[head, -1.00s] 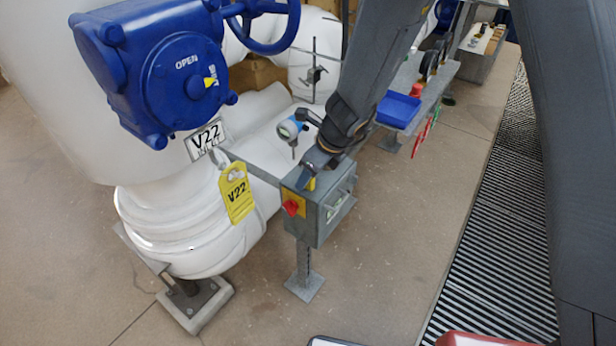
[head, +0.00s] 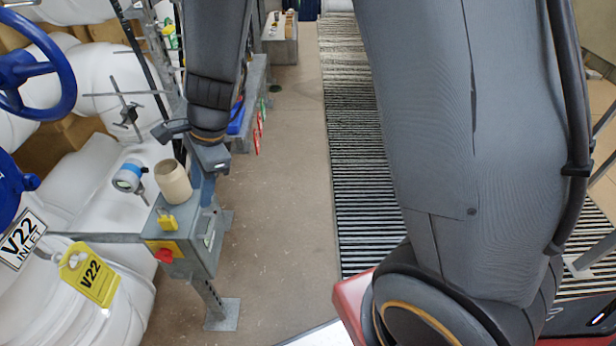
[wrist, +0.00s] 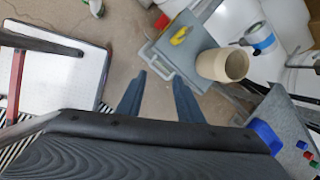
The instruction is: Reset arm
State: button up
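My gripper (wrist: 159,78) is open and empty in the wrist view, its two dark fingers apart with bare floor showing between them.
A blue-and-white gauge (head: 129,178) stands left of the box by white pipes. A yellow V22 tag (head: 90,275) hangs at lower left. A blue tray (head: 237,118) lies on a bench behind my arm. Open floor (head: 285,180) runs right of the box to a striped grating (head: 352,160).

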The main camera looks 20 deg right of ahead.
jog(key=s+d+r+n, duration=0.1)
jog(key=s+d+n, duration=0.1)
jog(key=d, duration=0.3)
jog(key=s+d+r+n+h, duration=0.1)
jog(key=s+d+r+n, duration=0.1)
jog(key=d+n, duration=0.2)
jog(key=shift+s+d+n, duration=0.25)
jog(key=shift+d+n, duration=0.15)
jog(key=shift+o, duration=0.5)
jog(key=s+d+r+n+h, duration=0.1)
jog(key=s+d+n, duration=0.3)
jog(key=d, duration=0.2)
jog(key=s+d+r+n+g+h, duration=0.1)
jog(key=s+d+n, duration=0.2)
jog(key=d+n, duration=0.1)
jog(key=shift+s+d+r+n+h, duration=0.2)
jog(key=shift+s+d+n+h, duration=0.15)
jog(key=shift+d, duration=0.5)
